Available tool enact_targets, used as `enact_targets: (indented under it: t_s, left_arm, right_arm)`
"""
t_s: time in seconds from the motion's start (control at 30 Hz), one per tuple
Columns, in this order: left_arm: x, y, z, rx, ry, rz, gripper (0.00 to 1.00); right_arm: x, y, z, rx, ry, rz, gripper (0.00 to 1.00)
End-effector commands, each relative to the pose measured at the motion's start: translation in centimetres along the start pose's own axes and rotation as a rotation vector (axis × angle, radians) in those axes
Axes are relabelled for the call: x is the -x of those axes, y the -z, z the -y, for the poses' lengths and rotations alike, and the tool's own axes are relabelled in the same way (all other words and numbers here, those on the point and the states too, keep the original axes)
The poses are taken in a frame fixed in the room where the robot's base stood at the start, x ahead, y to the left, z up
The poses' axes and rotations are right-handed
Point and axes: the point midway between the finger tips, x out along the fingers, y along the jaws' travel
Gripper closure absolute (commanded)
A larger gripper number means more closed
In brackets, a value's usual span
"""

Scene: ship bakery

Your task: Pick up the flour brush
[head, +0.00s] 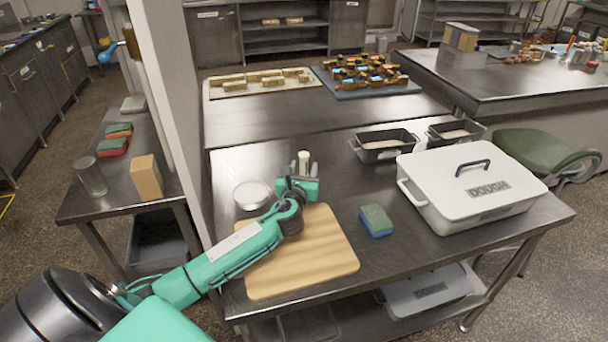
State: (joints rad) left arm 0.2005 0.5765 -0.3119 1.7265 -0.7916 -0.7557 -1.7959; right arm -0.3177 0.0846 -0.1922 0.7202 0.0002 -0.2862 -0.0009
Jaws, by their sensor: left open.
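My left gripper (301,176) is over the steel table (400,255), just past the far edge of a wooden cutting board (318,262). It points away from me and its jaws are open, though its own body mostly hides the fingertips. A small pale upright piece (304,160) shows right at the gripper's far end. I cannot tell whether it is part of the flour brush, and no other brush shows clearly. My right gripper is not in view.
A round pale container (252,195) stands left of the gripper. A green and blue sponge (376,221) lies right of the board. A white dough box (470,187) and dark loaf tins (384,145) stand to the right. A wall post (170,90) borders the table's left side.

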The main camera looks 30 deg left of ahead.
Motion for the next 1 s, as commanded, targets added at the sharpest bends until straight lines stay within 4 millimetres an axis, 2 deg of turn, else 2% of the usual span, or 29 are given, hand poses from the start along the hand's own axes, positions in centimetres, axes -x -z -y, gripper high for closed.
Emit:
enact_targets:
  t_s: [0.13, 0.37, 0.6, 1.0]
  left_arm:
    - [-1.14, -0.02, 0.02, 0.000, 0.001, 0.000, 0.54]
    - [-1.24, 0.03, 0.02, 0.000, 0.001, 0.000, 0.54]
    - [-1.21, 0.04, 0.02, 0.000, 0.001, 0.000, 0.99]
    - [-1.24, -0.65, 0.00, 0.000, 0.001, 0.003, 1.00]
  right_arm:
    - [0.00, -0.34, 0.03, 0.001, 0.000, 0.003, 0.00]
    - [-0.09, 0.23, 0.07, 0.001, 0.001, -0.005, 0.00]
    - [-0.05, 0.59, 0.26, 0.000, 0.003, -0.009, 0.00]
    - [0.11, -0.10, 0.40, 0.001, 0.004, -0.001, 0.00]
